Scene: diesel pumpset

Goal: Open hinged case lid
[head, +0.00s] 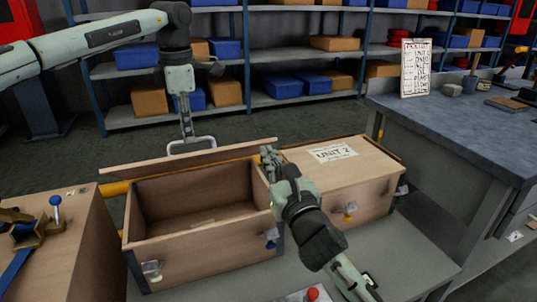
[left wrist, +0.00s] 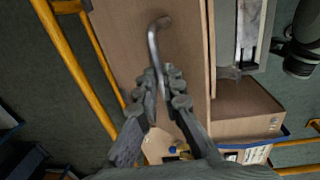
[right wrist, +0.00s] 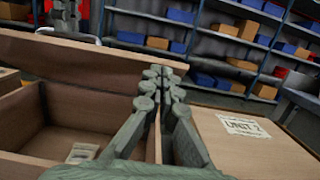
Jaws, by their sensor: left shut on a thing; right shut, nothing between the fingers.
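The wooden case (head: 203,250) on the left is open and its inside shows. Its lid (head: 190,162) stands raised along the back edge, seen nearly edge-on in the head view; it also shows in the left wrist view (left wrist: 120,50) and right wrist view (right wrist: 85,65). My left gripper (head: 187,136) is behind the lid, shut on the metal handle (head: 190,146), which also shows in the left wrist view (left wrist: 153,42). My right gripper (head: 268,156) is shut and empty above the case's right wall, near the lid's right end (right wrist: 160,80).
A closed case labelled UNIT 2 (head: 355,165) stands just right of the open one. A wooden block with a blue-knobbed clamp (head: 55,210) is at left. A workbench (head: 470,130) is at right, and shelves with bins (head: 285,85) stand behind. A yellow rail (left wrist: 70,65) runs behind the cases.

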